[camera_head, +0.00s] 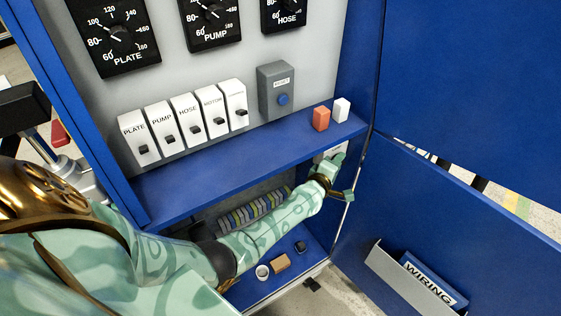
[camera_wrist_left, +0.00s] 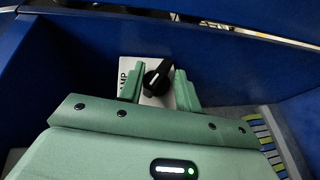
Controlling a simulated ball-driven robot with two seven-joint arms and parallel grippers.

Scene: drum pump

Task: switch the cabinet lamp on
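The lamp switch is a black rotary knob (camera_wrist_left: 157,78) on a white plate (camera_wrist_left: 150,98) inside the cabinet; the letters "AMP" show on the plate in the left wrist view. The knob's bar is tilted, its upper end leaning right. My left gripper (camera_wrist_left: 158,90) is open, with one green finger on each side of the knob. Small gaps seem to show, but I cannot tell whether a finger touches it. In the head view, my left gripper (camera_head: 332,176) is under the shelf at the cabinet's right side and hides the knob. My right gripper is not in view.
The blue shelf (camera_head: 190,185) above my left forearm carries an orange block (camera_head: 321,118) and a white block (camera_head: 341,109). Labelled switches (camera_head: 187,120) and gauges line the panel. The open blue door (camera_head: 430,200) stands close right of my gripper. Small items lie on the cabinet floor.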

